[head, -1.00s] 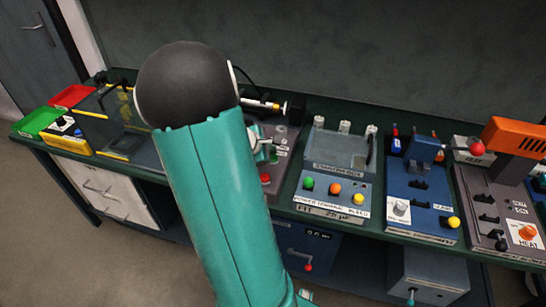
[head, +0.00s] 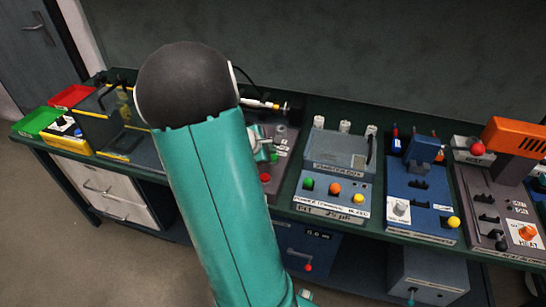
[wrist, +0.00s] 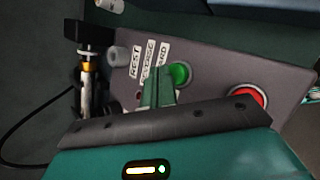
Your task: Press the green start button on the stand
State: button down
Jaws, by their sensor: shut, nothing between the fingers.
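The grey stand panel (wrist: 205,60) fills the middle of the wrist view, with printed labels including REST. The green button (wrist: 180,74) sits on it, just right of my gripper's fingertips (wrist: 156,80). The fingers are shut and empty, and overlap the labels beside the button. I cannot tell whether they touch the panel. A red button (wrist: 247,97) is farther right on the same panel. In the head view the stand (head: 281,160) is partly hidden by my teal arm, and my gripper (head: 262,146) shows beside it.
A syringe-like part with a gold collar (wrist: 90,70) stands left of the panel in the wrist view. In the head view, a blue-grey station with three coloured buttons (head: 334,188) is right of the stand. A dark box with yellow edges (head: 105,122) is at left.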

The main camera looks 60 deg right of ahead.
jog(key=shift+f, duration=0.1)
dwell(0.6)
jog(key=shift+f, duration=0.35)
jog(key=shift+f, duration=0.6)
dwell(0.9)
jog(key=shift+r, duration=1.05)
jog(key=shift+r, duration=2.5)
